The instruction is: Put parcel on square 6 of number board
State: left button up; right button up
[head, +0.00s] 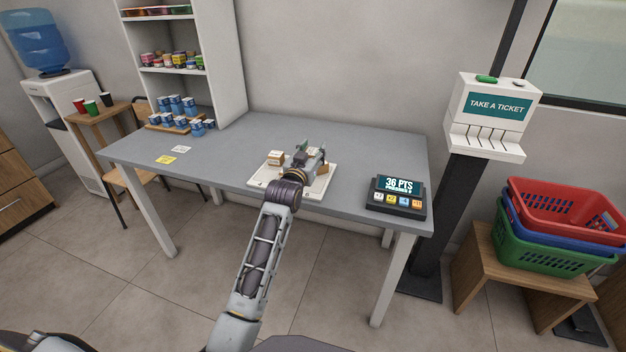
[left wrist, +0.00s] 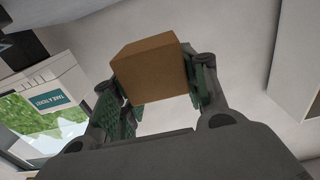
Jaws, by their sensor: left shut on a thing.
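The brown cardboard parcel (left wrist: 152,70) is between the fingers of my left gripper (left wrist: 158,85) in the left wrist view. The gripper is shut on it, with green pads on both sides. In the head view my left gripper (head: 311,157) is over the back right part of the white number board (head: 257,184), and it largely hides the held parcel there. A small brown box (head: 276,157) shows at the board's back left, left of the gripper. My right gripper is not in view.
The grey table (head: 225,150) is mostly clear. A points display (head: 397,194) stands right of the board. Blue-and-white tubs (head: 180,109) and paper notes (head: 166,159) lie at the left. A ticket dispenser (head: 496,105) and stacked baskets (head: 560,220) are at the right.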

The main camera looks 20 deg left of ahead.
pick_arm(q)
jog(key=shift+f+b, duration=0.4)
jog(key=shift+f, duration=1.95)
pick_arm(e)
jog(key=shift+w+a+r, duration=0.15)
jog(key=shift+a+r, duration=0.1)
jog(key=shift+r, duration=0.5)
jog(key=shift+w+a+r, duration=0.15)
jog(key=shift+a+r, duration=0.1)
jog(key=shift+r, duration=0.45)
pick_arm(q)
jog(key=shift+f, duration=0.1)
